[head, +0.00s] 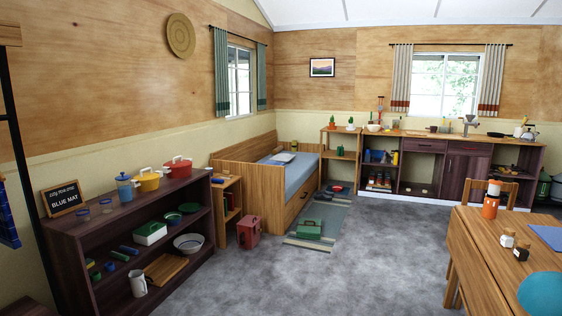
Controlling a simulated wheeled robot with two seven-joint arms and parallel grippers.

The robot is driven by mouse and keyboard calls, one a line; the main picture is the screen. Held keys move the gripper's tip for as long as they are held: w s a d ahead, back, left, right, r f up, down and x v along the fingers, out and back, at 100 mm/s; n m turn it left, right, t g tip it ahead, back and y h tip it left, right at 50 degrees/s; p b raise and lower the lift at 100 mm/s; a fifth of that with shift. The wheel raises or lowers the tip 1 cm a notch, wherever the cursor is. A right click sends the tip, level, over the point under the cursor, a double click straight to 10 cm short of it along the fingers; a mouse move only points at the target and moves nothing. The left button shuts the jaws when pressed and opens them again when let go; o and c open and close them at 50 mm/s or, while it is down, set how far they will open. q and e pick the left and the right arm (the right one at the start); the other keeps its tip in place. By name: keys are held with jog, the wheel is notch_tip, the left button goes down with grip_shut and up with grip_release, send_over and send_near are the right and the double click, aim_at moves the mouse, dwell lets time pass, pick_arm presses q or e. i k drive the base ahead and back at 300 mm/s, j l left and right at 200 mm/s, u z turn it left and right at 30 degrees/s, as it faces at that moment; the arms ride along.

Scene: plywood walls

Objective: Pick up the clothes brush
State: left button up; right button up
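I cannot make out a clothes brush for certain in the head view; at this distance many items are too small to tell. Several small blue and green items, including a blue roll-like one (120,256), lie on the low dark shelf unit (128,222) at the left. Neither of my grippers is in view.
A wooden table (482,258) with a chair (508,182) stands at the right. A bed (262,200) is at the back, with a grey mat (325,217) and green case (309,229) beside it. A counter (440,138) lines the far wall. The middle grey floor (350,275) is clear.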

aim_at(226, 174)
jog(key=i, duration=6.05)
jog(key=i+u, duration=0.25)
jog(key=i, duration=0.55)
jog(key=i+u, duration=0.2)
jog(key=i, duration=0.55)
jog(key=u, duration=1.5)
jog(key=z, duration=1.45)
